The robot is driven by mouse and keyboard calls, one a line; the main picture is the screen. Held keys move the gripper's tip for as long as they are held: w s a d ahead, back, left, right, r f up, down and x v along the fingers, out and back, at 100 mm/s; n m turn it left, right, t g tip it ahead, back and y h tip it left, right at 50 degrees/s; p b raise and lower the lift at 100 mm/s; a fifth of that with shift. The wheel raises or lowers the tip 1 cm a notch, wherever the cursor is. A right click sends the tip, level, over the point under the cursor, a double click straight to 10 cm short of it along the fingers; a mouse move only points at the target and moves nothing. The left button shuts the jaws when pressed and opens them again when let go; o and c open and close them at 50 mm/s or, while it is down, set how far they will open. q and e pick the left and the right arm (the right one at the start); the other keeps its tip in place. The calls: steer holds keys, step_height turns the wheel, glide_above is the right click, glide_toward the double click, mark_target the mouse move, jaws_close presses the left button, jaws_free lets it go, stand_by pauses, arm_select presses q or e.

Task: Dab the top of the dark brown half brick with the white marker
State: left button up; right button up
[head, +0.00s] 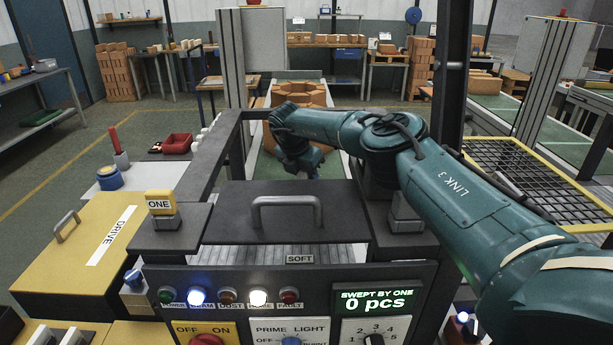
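I cannot make out a dark brown half brick or a white marker for certain in the head view. My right arm comes in from the right, over the machine, and its far end bends down beyond the dark cover. The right gripper (303,168) is small and dark there, and whether its fingers are open or shut does not show. Several brown bricks (300,94) stand grouped behind it on the green conveyor. Small white upright things (205,132) stand in a row left of the frame; I cannot tell what they are. My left gripper is not in view.
A dark cover with a grey handle (286,210) lies in front, above a control panel (270,300). A yellow DRIVE box (85,245) is at left, with a blue roll (109,178) and red bin (177,143) beyond. A yellow-edged mesh (530,175) is right.

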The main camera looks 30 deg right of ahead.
steer(key=shift+f, duration=0.35)
stand_by(0.5)
steer(key=shift+f, duration=0.1)
stand_by(0.8)
steer(key=shift+r+p, duration=1.1)
steer(key=shift+r, duration=0.45)
step_height(320, 180, up, 2)
steer(key=shift+p, duration=0.35)
steer(key=shift+r, duration=1)
